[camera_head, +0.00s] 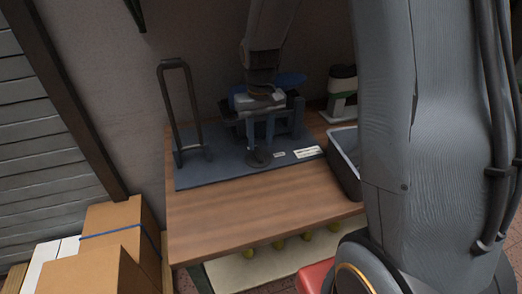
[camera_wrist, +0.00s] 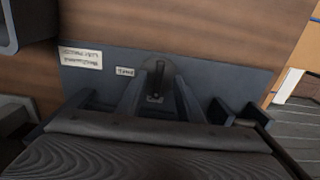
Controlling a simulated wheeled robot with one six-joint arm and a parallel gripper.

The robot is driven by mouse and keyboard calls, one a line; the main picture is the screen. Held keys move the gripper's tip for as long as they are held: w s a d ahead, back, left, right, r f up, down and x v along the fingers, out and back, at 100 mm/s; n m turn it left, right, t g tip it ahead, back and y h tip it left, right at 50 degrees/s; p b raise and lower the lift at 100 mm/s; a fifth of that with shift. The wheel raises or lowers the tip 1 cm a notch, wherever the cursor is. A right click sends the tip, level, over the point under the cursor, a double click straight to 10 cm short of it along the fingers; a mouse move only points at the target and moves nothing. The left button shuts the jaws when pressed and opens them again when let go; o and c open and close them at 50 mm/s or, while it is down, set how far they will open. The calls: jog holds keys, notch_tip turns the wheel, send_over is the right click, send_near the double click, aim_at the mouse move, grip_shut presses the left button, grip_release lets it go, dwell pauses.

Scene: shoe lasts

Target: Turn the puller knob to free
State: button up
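The puller knob (camera_head: 258,159) is a dark round piece at the front of a blue-grey base plate (camera_head: 215,172) on the wooden table. In the wrist view the knob (camera_wrist: 156,72) shows as a dark disc with a narrow upright grip. My gripper (camera_head: 262,140) points down at the knob from above. In the wrist view its two fingers (camera_wrist: 157,98) stand apart, one on each side of the knob's grip, with a gap visible on both sides. I cannot tell how far above the disc the fingertips are. The label print is too small to read.
A small label (camera_head: 279,155) and a larger one (camera_head: 307,152) lie right of the knob. A black upright frame (camera_head: 180,110) stands at the plate's left. A grey bin (camera_head: 344,165) is at the right. Cardboard boxes (camera_head: 112,225) stand left of the table. The table's front is clear.

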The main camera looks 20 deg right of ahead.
aim_at(260, 156)
jog(key=shift+f+p, duration=0.45)
jog(key=shift+f, duration=2.15)
grip_shut()
